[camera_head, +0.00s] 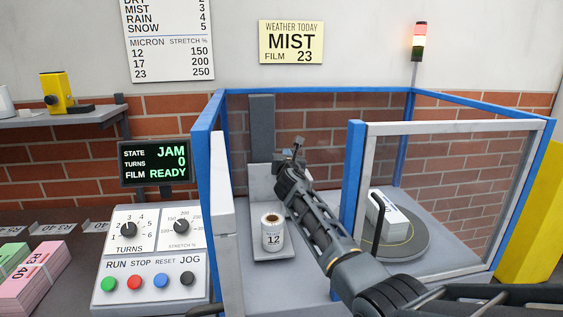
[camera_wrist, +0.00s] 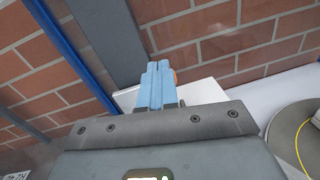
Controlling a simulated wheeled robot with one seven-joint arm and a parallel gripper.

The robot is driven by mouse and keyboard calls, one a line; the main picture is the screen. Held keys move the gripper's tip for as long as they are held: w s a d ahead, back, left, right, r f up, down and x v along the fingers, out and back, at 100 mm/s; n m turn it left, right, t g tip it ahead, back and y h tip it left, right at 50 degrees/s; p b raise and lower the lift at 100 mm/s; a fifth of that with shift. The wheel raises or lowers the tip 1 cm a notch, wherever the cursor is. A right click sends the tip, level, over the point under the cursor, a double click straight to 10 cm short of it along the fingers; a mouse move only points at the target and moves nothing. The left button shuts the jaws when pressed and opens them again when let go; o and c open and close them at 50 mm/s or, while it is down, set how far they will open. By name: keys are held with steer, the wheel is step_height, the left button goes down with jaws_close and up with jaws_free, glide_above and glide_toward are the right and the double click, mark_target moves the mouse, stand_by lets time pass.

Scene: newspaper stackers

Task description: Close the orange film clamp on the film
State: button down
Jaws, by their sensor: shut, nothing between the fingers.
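My gripper (camera_head: 291,153) is over the white film carriage (camera_head: 260,182) inside the blue-framed cabinet. In the wrist view its blue fingers (camera_wrist: 159,84) are shut together with nothing between them. A small orange sliver (camera_wrist: 174,76) shows just right of the fingertips; it may be the film clamp. The rest of it is hidden behind the fingers, so I cannot tell whether it is open or touching them. In the head view I cannot make out the clamp. A film roll (camera_head: 272,238) marked 12 stands on the carriage's lower shelf, below my gripper.
The blue frame (camera_head: 354,180) and a clear panel (camera_head: 450,190) stand around my arm. A white newspaper bundle (camera_head: 388,213) lies on the round turntable (camera_head: 410,252) at the right. The display (camera_head: 155,162) reads JAM, turns 0, film READY. The control panel (camera_head: 150,245) is at the left.

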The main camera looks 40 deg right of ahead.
steer(key=shift+w+d+r, duration=0.25)
steer(key=shift+w+d, duration=0.05)
steer(key=shift+w, duration=0.2)
stand_by(0.4)
